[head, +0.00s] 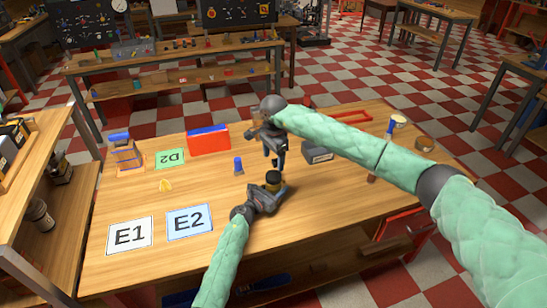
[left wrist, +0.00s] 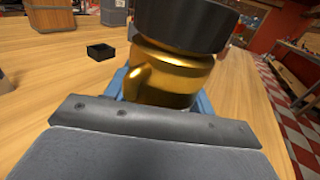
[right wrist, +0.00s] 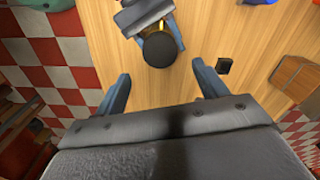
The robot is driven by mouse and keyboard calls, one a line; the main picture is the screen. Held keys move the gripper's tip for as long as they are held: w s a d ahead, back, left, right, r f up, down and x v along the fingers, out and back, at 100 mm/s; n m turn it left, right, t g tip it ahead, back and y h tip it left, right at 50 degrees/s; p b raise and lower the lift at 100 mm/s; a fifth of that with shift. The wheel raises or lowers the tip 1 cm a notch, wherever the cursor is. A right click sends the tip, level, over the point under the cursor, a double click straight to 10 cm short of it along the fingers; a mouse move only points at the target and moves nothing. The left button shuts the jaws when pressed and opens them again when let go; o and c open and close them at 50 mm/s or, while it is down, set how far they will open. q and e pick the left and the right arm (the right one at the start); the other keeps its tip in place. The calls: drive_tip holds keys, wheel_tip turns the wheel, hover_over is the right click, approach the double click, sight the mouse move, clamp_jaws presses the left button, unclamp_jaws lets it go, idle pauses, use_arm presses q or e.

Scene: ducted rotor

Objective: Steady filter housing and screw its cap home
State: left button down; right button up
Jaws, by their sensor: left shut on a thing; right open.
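The filter housing is a shiny gold body (left wrist: 172,75) with a dark cap (left wrist: 180,24) on top. In the head view the dark cap (head: 273,177) and a little gold show near the table's middle. My left gripper (head: 268,192) is shut around the housing's body, which stands roughly upright. My right gripper (head: 274,158) is open and empty, behind and above the housing in the head view. In the right wrist view the cap (right wrist: 160,49) lies beyond and between the spread fingers (right wrist: 163,88), apart from them. I cannot tell how far the cap is threaded.
A small black open box (left wrist: 101,52) stands near the housing. A blue-topped object (head: 238,166), a red bin (head: 208,143), a grey box (head: 317,153) and a wooden box (head: 125,156) share the table. Cards E1 (head: 130,236) and E2 (head: 189,220) lie at front left. The front right is mostly clear.

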sight(274, 175)
drive_tip(key=shift+n, duration=0.7)
drive_tip(key=shift+f, duration=4)
drive_tip(key=shift+c, duration=0.4)
